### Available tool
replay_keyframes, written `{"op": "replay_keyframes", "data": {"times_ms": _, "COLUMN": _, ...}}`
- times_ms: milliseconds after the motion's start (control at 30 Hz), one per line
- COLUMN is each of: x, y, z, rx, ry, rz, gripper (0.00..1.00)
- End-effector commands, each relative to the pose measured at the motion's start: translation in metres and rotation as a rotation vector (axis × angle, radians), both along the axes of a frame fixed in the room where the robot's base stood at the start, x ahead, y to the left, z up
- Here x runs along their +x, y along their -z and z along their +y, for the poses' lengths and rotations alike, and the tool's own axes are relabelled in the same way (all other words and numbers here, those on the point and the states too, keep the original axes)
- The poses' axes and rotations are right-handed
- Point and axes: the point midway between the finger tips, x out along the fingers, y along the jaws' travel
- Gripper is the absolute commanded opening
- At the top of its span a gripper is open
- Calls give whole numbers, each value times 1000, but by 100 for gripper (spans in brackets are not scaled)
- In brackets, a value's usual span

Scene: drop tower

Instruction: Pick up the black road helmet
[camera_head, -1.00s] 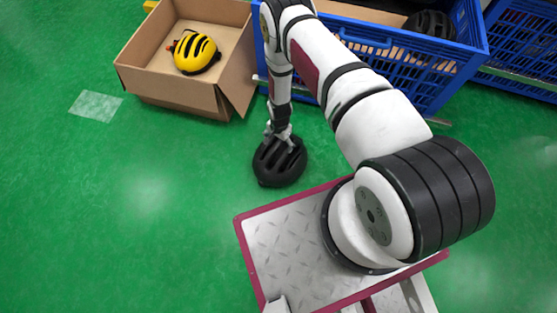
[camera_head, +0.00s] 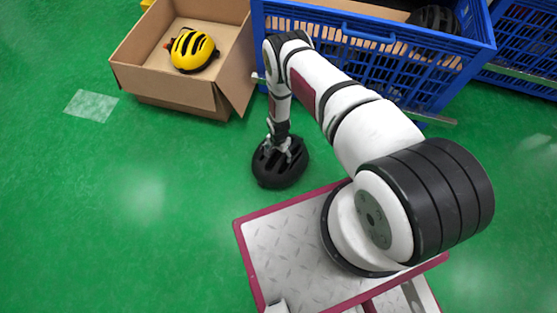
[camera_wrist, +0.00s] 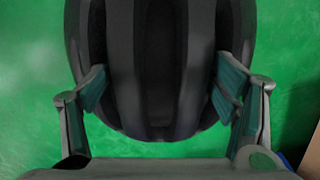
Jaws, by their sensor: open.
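The black road helmet (camera_head: 279,169) sits on the green floor in the head view, just beyond my base's front edge. My gripper (camera_head: 278,150) is right above it and points down. In the wrist view the black helmet (camera_wrist: 150,60) fills the upper middle, with dark ribs and vents. My gripper (camera_wrist: 165,92) is open there, with one finger at each side of the helmet's near end. The fingertips overlap the helmet's edges in the picture; I cannot tell whether they touch it.
A cardboard box (camera_head: 165,86) at the back left holds a yellow helmet (camera_head: 193,50). A blue crate (camera_head: 420,75) stands behind my arm, with another dark helmet (camera_head: 433,19) in it.

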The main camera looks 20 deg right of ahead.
Motion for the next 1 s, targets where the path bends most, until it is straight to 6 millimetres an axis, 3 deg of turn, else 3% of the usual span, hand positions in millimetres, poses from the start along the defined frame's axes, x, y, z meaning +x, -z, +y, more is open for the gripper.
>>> {"op": "replay_keyframes", "data": {"times_ms": 100, "x": 0, "y": -1, "z": 0, "rx": 0, "ry": 0, "rz": 0, "gripper": 78}}
{"op": "replay_keyframes", "data": {"times_ms": 400, "x": 0, "y": -1, "z": 0, "rx": 0, "ry": 0, "rz": 0, "gripper": 11}}
{"op": "replay_keyframes", "data": {"times_ms": 767, "x": 1, "y": -7, "z": 0, "rx": 1, "ry": -1, "rz": -1, "gripper": 11}}
{"op": "replay_keyframes", "data": {"times_ms": 1000, "x": 1, "y": -35, "z": 0, "rx": 1, "ry": 0, "rz": -1, "gripper": 11}}
